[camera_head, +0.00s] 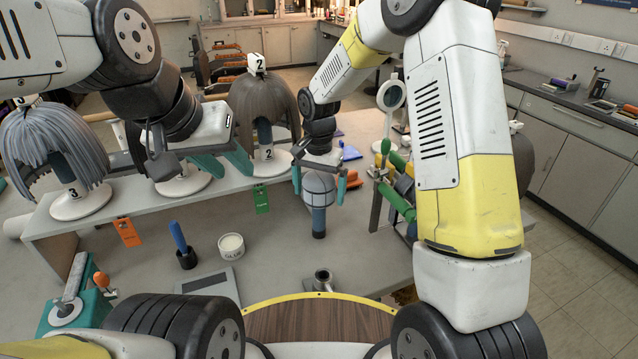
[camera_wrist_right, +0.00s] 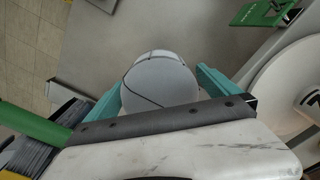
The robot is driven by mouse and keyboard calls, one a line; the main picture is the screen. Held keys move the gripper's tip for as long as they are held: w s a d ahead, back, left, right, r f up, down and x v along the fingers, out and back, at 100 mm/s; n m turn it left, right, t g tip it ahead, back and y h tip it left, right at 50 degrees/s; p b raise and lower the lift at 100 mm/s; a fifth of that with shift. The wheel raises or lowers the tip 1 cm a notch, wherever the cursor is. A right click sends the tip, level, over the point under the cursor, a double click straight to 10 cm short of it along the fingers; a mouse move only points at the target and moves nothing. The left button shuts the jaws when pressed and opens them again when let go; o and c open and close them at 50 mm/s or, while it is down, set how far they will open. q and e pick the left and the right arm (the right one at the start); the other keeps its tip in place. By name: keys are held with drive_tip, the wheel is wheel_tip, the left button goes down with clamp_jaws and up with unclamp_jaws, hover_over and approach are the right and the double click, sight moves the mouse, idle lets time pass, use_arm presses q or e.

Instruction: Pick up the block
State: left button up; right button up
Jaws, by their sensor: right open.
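The block looks like the rounded grey head form (camera_head: 319,187) on a blue post, standing upright on the grey table (camera_head: 270,225). No item is labelled as a block. My right gripper (camera_head: 319,180) points down over it, its teal fingers apart on either side of the head. In the right wrist view the smooth grey head (camera_wrist_right: 160,83) fills the space between the open fingers (camera_wrist_right: 158,92); whether they touch it is unclear. My left gripper (camera_head: 221,164) has its teal fingers apart, with nothing visible between them, above the shelf edge.
Wigs on numbered stands, including a grey one (camera_head: 55,145) and a brown one (camera_head: 255,105), line the raised shelf (camera_head: 105,213). A blue-handled tool in a black cup (camera_head: 187,258), a white tub (camera_head: 231,246) and a metal cup (camera_head: 322,280) stand nearer. Green-handled tools (camera_head: 397,200) crowd the right.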

drive_tip(key=shift+f, duration=0.4)
drive_tip(key=shift+c, duration=0.4)
drive_tip(key=c, duration=1.7)
drive_tip(key=shift+o, duration=0.2)
drive_tip(key=shift+r, duration=0.1)
